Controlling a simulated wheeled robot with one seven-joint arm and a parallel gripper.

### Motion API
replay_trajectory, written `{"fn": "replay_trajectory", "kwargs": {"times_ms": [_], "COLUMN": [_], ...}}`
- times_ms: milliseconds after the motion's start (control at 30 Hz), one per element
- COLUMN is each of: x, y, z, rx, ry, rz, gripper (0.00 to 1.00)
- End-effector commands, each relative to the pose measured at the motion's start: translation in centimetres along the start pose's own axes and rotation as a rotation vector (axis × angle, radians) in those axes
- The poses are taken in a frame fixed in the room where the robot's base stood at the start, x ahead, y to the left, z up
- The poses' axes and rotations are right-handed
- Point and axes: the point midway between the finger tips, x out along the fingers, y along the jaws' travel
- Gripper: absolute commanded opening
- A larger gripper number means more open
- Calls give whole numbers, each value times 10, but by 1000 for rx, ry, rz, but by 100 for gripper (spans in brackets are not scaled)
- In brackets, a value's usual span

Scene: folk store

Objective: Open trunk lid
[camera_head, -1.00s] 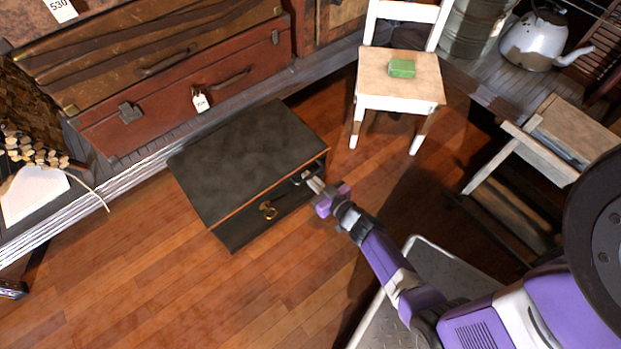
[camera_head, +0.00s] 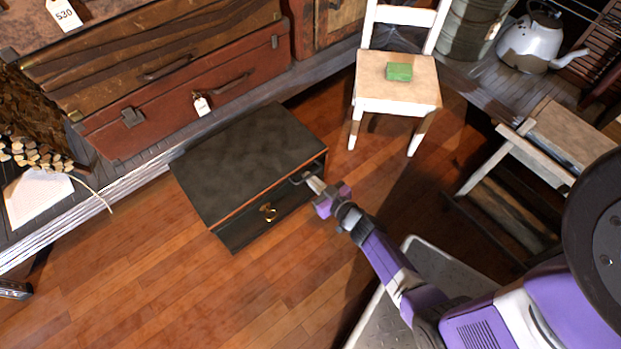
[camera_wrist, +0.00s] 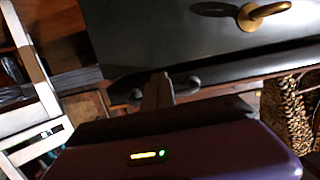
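The trunk (camera_head: 250,160) is a low black box with an orange-brown edge along its lid, standing on the wood floor in the head view. Its lid is down. A brass clasp (camera_head: 268,212) is on the front, and also shows in the wrist view (camera_wrist: 262,13). A small metal handle (camera_head: 297,181) sits near the front's right end. My gripper (camera_head: 315,186) is at this handle. In the wrist view, my fingers (camera_wrist: 158,90) are close together between the handle's two ends (camera_wrist: 193,82) and look shut on its bar; the contact itself is partly hidden.
A white chair (camera_head: 398,85) with a green block (camera_head: 398,72) on its seat stands behind and right of the trunk. A raised platform with a red-brown suitcase (camera_head: 180,100) runs behind it. A wooden step stool (camera_head: 515,190) is at right. Floor to the left front is clear.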

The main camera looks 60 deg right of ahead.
Motion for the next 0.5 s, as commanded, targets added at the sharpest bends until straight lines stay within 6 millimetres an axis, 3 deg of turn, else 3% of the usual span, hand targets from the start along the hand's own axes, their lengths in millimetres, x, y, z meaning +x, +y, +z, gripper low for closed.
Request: {"fn": "replay_trajectory", "kwargs": {"times_ms": [67, 500], "x": [-1, -1], "y": [0, 0], "z": [-8, -10], "rx": [0, -1], "ry": [3, 4], "rz": [0, 0], "gripper": [0, 0]}}
